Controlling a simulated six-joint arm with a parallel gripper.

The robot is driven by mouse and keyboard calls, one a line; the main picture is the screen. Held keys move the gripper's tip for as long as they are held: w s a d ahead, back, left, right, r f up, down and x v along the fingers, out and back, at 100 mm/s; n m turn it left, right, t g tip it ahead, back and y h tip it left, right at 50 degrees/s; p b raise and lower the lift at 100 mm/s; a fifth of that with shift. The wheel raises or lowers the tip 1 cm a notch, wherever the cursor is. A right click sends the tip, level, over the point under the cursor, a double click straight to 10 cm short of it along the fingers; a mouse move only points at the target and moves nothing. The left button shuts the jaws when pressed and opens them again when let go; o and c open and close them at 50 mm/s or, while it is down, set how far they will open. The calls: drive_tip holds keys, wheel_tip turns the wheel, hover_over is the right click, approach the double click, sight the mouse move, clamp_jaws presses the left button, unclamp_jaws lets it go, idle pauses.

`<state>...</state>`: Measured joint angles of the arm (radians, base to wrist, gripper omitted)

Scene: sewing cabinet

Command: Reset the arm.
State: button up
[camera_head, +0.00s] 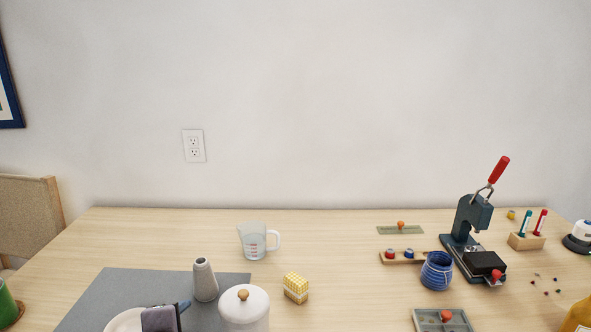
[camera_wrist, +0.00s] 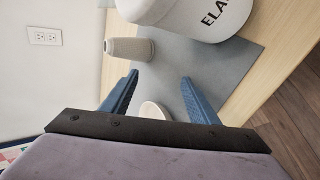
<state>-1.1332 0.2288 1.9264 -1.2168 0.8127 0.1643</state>
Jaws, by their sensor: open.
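My gripper (camera_wrist: 160,78) shows in the wrist view with its two blue fingers spread apart and nothing held between them. In the head view, part of my gripper (camera_head: 183,306) shows low at the left, over the grey mat (camera_head: 120,288). A grey cone-shaped spool (camera_head: 205,280) stands just to its right; the spool (camera_wrist: 128,49) also appears beyond the fingertips in the wrist view. A white round dish (camera_head: 122,323) lies partly hidden by my gripper; a white rim (camera_wrist: 152,108) shows between the fingers.
A white lidded jar (camera_head: 243,312) stands close right of my gripper. A yellow checked block (camera_head: 296,288) and a measuring cup (camera_head: 253,241) are farther right. A press (camera_head: 468,228) and blue pot (camera_head: 437,271) stand at the right. The table's middle is mostly clear.

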drive_tip(key=s+a+r+m+g+y+p, duration=0.45)
drive_tip(key=s+r+m+y, duration=0.25)
drive_tip(key=r+m, duration=0.35)
drive_tip(key=d+f+m+g+h+p, duration=0.2)
drive_tip(key=d+f+m+h+p, duration=0.25)
drive_tip(key=d+p, duration=0.55)
drive_tip(key=s+d+r+m+g+h+p, duration=0.1)
drive_tip(key=s+d+p, duration=0.1)
drive_tip(key=d, duration=0.8)
drive_tip(key=s+d+r+m+g+h+p, duration=0.1)
drive_tip(key=d+p, duration=0.4)
drive_tip(key=d, duration=0.5)
drive_tip(key=s+d+r+m+g+h+p, duration=0.2)
drive_tip(key=s+d+m+p, duration=0.1)
drive_tip(key=d, duration=0.8)
drive_tip(key=shift+s+r+p, duration=0.15)
drive_tip(key=shift+s+p, duration=0.2)
drive_tip(key=shift+s, duration=0.15)
